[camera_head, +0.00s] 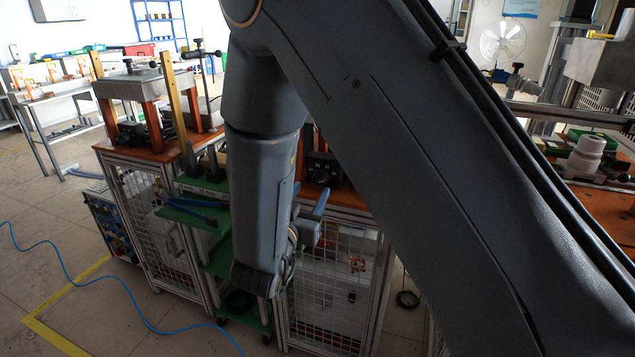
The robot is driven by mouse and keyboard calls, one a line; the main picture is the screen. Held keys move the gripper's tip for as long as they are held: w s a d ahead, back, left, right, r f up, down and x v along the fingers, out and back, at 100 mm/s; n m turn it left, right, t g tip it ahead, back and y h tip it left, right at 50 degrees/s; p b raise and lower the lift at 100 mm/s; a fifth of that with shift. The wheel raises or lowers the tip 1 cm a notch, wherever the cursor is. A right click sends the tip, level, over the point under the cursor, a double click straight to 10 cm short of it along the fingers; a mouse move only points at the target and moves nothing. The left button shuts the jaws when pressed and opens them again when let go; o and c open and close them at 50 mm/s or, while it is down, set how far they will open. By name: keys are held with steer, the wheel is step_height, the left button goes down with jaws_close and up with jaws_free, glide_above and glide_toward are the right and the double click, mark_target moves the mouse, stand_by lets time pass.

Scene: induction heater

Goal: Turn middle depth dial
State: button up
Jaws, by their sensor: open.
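My grey arm fills the middle and right of the head view. At its lower end my gripper (312,215) shows in part, with blue-grey fingers pointing away toward the workstation; it is open, and I see nothing held in it. A small black device (322,168) with dark knobs stands on the orange-brown top (350,195) of the workstation, just behind and above my gripper. I cannot make out the middle depth dial; my arm hides much of the workstation, and the knobs are too small and dark to tell apart. I see no contact between my gripper and the device.
A caged workstation (150,205) with a metal block on orange posts stands at the left. Green shelves (222,262) lie close to my wrist. A blue cable (100,282) crosses the floor. White cylinders (585,155) stand on another bench at the right. The left floor is mostly free.

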mark_target(317, 182)
steer(key=x, duration=0.6)
steer(key=shift+w+d+p, duration=0.1)
steer(key=shift+w+p, duration=0.2)
steer(key=shift+w, duration=0.05)
steer(key=c, duration=1)
steer(key=shift+n+p, duration=0.4)
steer(key=n+p, duration=0.2)
steer(key=shift+r+n, duration=0.1)
steer(key=shift+n, duration=0.2)
steer(key=shift+n+p, duration=1.55)
steer(key=shift+n, duration=0.55)
